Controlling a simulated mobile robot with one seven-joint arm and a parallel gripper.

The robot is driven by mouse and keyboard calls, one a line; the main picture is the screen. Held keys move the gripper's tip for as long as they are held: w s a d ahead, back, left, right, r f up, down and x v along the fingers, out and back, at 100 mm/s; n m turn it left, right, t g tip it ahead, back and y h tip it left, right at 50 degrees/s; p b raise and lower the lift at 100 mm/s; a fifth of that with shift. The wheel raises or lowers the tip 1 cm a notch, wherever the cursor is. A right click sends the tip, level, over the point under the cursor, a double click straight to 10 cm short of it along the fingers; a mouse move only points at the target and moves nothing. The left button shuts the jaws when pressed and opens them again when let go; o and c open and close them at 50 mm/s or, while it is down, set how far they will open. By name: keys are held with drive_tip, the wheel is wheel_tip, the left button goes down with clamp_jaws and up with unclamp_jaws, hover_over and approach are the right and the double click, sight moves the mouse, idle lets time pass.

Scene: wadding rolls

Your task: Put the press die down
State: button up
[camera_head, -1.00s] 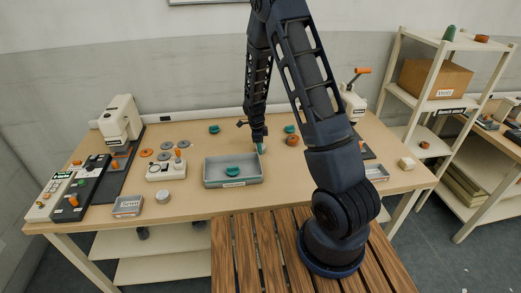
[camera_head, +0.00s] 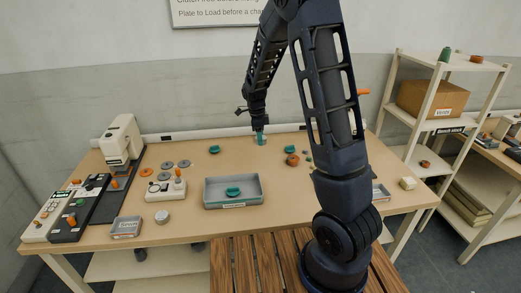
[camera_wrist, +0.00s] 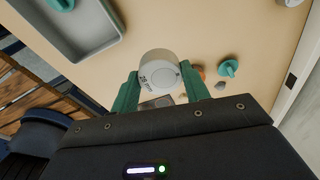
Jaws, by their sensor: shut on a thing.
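My gripper (camera_wrist: 166,88) is shut on the press die (camera_wrist: 158,70), a pale grey cylinder with a marked side. In the wrist view the die sits between the two teal fingers, held above the table. In the head view my gripper (camera_head: 261,139) is over the back part of the table (camera_head: 290,215), behind the grey tray. The die is too small and covered to make out clearly there.
The grey tray (camera_head: 233,204) holds a teal knobbed piece (camera_head: 232,191). Teal pieces (camera_head: 214,149) and (camera_head: 290,149) and an orange-brown ring (camera_head: 292,160) lie nearby. A press (camera_head: 122,140) stands at left. A control box (camera_head: 165,191) and small bin (camera_head: 126,227) are at front left.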

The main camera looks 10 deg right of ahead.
wheel_tip(320, 180, up, 3)
drive_tip(key=shift+w+r, duration=0.1)
drive_tip(key=shift+r, duration=0.1)
drive_tip(key=shift+w+d+r, duration=0.1)
drive_tip(key=shift+w+r, duration=0.1)
drive_tip(key=shift+w, duration=0.1)
drive_tip(key=w+d, duration=0.3)
drive_tip(key=w, duration=0.4)
drive_tip(key=w+d, duration=0.3)
drive_tip(key=w, duration=0.4)
hover_over(284, 138)
wheel_tip(284, 138, down, 20)
drive_tip(key=shift+s+a+r, duration=0.1)
drive_tip(key=shift+a+r, duration=0.05)
drive_tip(key=o, duration=1.2)
